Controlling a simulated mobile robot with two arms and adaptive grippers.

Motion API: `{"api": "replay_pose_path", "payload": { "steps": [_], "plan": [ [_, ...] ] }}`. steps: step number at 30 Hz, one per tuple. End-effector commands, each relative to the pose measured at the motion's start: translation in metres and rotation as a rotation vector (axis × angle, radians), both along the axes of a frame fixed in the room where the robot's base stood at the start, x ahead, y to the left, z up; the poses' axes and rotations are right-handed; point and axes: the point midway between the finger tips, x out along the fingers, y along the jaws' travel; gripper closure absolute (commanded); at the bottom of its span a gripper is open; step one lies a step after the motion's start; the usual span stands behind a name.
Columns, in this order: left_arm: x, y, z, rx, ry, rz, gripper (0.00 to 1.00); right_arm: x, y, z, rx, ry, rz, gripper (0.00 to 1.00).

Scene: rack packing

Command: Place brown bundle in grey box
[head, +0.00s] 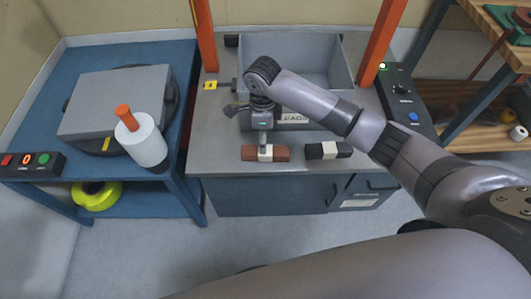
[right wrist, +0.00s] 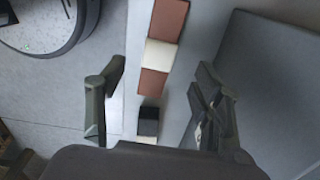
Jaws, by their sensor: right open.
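The brown bundle (head: 280,154) has a white band around its middle and lies on the grey bench in front of the grey box. It also shows in the right wrist view (right wrist: 168,20). The grey box (head: 318,55) is an open bin at the back of the bench; its grey side shows at the right of the wrist view (right wrist: 265,85). My right gripper (head: 263,141) points down over the brown bundle. In the wrist view its fingers (right wrist: 163,88) are apart and hold nothing. I cannot tell its height above the bundle. My left gripper is not in view.
A black bundle with a white band (head: 343,150) lies just right of the brown one. Orange posts (head: 205,35) flank the box. A black control box (head: 403,92) stands at right. A blue table (head: 60,145) with a wrapping machine stands at left.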

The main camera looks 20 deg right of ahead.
Motion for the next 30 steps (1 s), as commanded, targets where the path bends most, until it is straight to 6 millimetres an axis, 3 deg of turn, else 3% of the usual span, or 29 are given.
{"api": "replay_pose_path", "payload": {
  "steps": [3,11,18,28,30],
  "plan": [
    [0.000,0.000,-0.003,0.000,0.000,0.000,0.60,0.000,0.000,-0.020,-0.001,0.001,0.000,0.39],
    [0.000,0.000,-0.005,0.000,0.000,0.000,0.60,0.000,0.000,-0.038,0.000,0.001,0.000,0.39],
    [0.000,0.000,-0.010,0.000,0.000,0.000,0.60,0.000,-0.001,-0.074,-0.001,0.000,-0.001,0.39],
    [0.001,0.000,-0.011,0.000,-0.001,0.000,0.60,0.000,0.000,-0.082,0.001,-0.001,-0.001,0.39],
    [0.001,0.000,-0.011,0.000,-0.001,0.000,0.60,0.000,0.000,-0.082,0.001,-0.001,-0.001,0.43]
  ]
}}
